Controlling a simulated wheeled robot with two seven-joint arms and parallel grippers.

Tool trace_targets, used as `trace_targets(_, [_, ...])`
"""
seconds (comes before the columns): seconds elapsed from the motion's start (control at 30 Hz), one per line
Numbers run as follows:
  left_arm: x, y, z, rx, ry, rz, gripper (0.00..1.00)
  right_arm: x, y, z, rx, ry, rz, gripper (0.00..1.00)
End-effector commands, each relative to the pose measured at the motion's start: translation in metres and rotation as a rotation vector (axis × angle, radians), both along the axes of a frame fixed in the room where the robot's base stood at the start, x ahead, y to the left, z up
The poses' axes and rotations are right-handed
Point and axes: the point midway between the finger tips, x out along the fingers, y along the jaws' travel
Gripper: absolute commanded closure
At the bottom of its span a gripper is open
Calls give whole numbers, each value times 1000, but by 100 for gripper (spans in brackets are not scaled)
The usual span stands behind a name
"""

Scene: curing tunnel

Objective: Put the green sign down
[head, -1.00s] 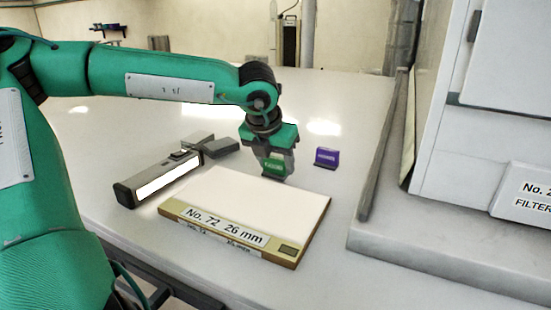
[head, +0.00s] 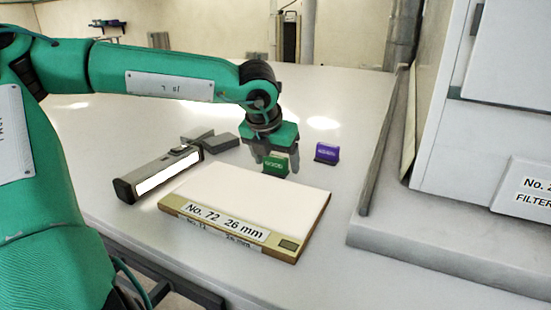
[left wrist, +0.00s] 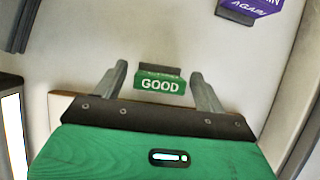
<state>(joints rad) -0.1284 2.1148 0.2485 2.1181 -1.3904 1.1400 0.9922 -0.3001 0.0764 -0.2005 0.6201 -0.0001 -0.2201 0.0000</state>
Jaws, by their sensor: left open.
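The green sign (head: 276,165), lettered "GOOD", stands on the white table just behind the far edge of the board labelled "No. 72 26 mm". My left gripper (head: 277,163) is directly over it, with its fingers apart on either side. In the left wrist view the green sign (left wrist: 160,84) sits between the two open fingers (left wrist: 160,88), with a gap on each side. Its dark base shows behind it. My right gripper is not in view.
A purple sign (head: 327,153) stands to the right of the green one. The board (head: 250,205) lies in front. A lamp bar (head: 160,174) with a lit face lies at left. A grey raised ledge (head: 450,255) and white cabinet are at right. Free table lies behind the signs.

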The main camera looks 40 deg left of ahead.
Motion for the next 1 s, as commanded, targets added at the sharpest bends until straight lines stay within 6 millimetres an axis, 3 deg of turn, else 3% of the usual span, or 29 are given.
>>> trace_targets(0.07, [0, 0, 5, 0, 1, 0, 28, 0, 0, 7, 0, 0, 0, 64])
trace_targets(0.17, [-4, -1, 14, 0, -5, 1, 28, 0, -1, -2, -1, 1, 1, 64])
trace_targets(0.6, [-36, -11, 94, 1, -4, 2, 28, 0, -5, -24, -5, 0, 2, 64])
trace_targets(0.8, [-43, -13, 111, 0, -1, 1, 28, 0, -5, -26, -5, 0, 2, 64])
trace_targets(1.0, [-44, -13, 113, 0, 0, 0, 28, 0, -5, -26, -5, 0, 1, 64])
